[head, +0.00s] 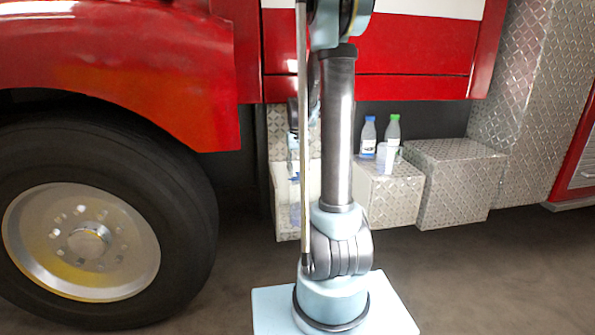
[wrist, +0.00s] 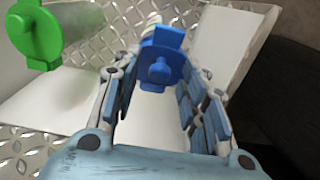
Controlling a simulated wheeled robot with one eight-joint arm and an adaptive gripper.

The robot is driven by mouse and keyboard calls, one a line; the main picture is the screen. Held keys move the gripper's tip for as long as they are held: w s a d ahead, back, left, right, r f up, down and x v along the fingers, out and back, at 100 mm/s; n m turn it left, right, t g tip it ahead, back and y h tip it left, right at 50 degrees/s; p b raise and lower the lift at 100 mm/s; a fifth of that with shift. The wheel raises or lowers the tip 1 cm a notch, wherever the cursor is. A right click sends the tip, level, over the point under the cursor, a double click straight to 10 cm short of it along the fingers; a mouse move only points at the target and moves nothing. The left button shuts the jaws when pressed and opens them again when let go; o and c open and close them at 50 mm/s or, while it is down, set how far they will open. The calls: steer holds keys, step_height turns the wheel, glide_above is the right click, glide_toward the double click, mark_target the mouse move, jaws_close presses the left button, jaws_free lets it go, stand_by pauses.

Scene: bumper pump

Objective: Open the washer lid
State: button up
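In the wrist view, a blue lid (wrist: 160,69) with a round knob sits between the two fingers of my gripper (wrist: 158,92). The fingers are apart, one on each side of the lid. A pale gap shows between the lid and the fingers' lower parts, and I cannot tell whether the tips touch it. A pale surface lies below it. In the head view, my gripper (head: 294,155) is small and partly hidden behind my arm, low by the truck's side. The blue lid cannot be made out there.
A green cap (wrist: 38,35) on a pale cylinder stands left in the wrist view. A wheel (head: 180,215) is left.

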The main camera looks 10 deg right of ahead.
steer(key=shift+c, duration=0.5)
jaws_close()
steer(key=shift+w+r, duration=0.2)
steer(key=shift+w, duration=0.05)
steer(key=shift+w+r, duration=0.4)
steer(key=shift+w, duration=0.3)
steer(key=shift+w+r, duration=0.25)
steer(key=shift+w, duration=0.8)
